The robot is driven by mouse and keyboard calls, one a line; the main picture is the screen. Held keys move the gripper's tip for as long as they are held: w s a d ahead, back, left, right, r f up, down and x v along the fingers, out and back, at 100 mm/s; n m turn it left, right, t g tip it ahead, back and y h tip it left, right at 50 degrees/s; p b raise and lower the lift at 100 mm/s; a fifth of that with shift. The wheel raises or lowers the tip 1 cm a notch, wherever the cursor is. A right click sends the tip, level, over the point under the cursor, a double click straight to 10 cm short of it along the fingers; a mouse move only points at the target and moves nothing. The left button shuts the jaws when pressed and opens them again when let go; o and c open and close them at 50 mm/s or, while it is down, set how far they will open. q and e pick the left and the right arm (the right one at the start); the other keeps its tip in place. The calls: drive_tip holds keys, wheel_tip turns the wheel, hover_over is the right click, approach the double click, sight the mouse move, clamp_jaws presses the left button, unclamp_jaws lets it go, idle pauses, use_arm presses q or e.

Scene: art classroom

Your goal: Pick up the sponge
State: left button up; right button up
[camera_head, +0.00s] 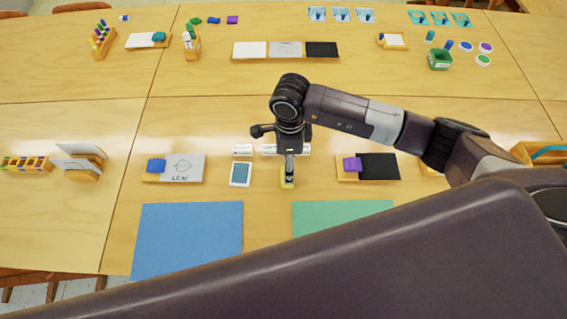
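A small yellow block, which looks like the sponge (284,183), lies on the table near the middle of the view, between a white tile with a blue-grey face and a tray with a black panel. My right gripper (289,178) points straight down at it from above. Its fingers are seen edge-on and cover part of the yellow block, so I cannot tell whether they are open, touching it or shut on it. My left gripper is not in view.
The blue-grey tile (241,174) stands close on the left, white labels (243,150) just behind. The tray with the black panel (377,166) and purple block (352,164) is on the right. Blue (188,240) and green (335,214) mats lie in front.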

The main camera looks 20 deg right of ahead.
drive_tip(key=shift+s+f+p, duration=0.25)
drive_tip(key=shift+f+p, duration=0.05)
drive_tip(key=shift+f, duration=0.6)
drive_tip(key=f+p, duration=0.2)
drive_tip(key=f, duration=0.1)
drive_tip(key=shift+a, duration=0.2)
wheel_tip(320, 180, down, 2)
drive_tip(key=shift+w+f, duration=0.1)
drive_tip(key=shift+f, duration=0.05)
drive_tip(key=shift+c, duration=0.7)
drive_tip(key=c, duration=0.9)
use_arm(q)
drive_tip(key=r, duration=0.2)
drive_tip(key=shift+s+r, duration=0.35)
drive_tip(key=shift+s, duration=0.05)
use_arm(e)
drive_tip(key=shift+o, duration=0.2)
use_arm(q)
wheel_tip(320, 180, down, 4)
drive_tip(key=b, duration=0.4)
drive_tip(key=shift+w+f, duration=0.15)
use_arm(e)
wheel_tip(320, 180, up, 20)
